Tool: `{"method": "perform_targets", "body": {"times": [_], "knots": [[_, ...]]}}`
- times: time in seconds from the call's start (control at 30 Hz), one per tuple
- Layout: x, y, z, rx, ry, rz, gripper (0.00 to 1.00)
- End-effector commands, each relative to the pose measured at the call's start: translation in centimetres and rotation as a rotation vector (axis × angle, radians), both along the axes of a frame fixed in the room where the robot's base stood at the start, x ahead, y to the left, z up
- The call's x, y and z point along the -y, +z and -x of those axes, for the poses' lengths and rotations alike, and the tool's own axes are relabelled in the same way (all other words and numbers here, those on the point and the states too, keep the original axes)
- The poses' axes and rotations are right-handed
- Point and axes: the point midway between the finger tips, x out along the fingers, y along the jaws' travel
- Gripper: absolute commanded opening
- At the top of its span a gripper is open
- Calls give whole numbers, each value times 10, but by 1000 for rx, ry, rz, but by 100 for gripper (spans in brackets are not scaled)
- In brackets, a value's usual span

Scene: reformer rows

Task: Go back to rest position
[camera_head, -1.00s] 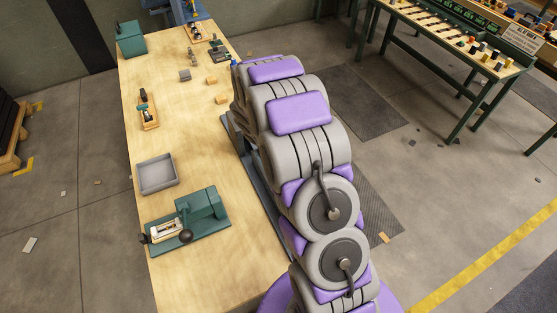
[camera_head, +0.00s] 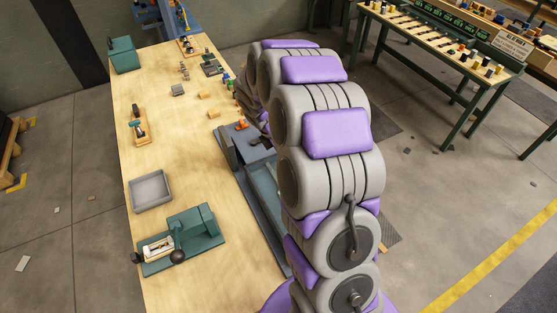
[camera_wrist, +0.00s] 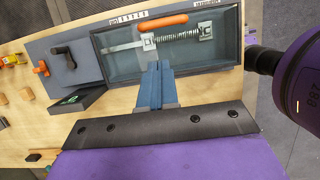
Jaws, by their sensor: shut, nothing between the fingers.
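My gripper (camera_wrist: 155,68) shows in the wrist view as two blue fingers pressed together, with nothing between them. It points at a grey-blue fixture (camera_wrist: 62,47), whose dark recessed tray (camera_wrist: 120,68) holds a spring on a rod (camera_wrist: 178,35) and an orange-handled part (camera_wrist: 163,20). The fingertips overlap the tray in the picture; I cannot tell the height between them. In the head view, my purple and grey arm hides the gripper. The fixture (camera_head: 236,160) shows there left of the arm, at the bench's right edge.
The wooden bench (camera_head: 170,120) bears a grey tray (camera_head: 151,190), a green clamp device (camera_head: 190,237), a green box (camera_head: 123,55) and small wooden blocks (camera_head: 207,97). A green-legged table (camera_head: 450,50) stands at the back right. The floor right of my arm is open.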

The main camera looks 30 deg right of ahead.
Motion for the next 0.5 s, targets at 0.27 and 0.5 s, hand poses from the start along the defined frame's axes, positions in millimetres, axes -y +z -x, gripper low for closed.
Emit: {"method": "perform_targets", "body": {"times": [0.27, 0.5], "knots": [[9, 9, 1, 2, 2, -3, 0], [10, 8, 1, 0, 1, -4, 0]]}}
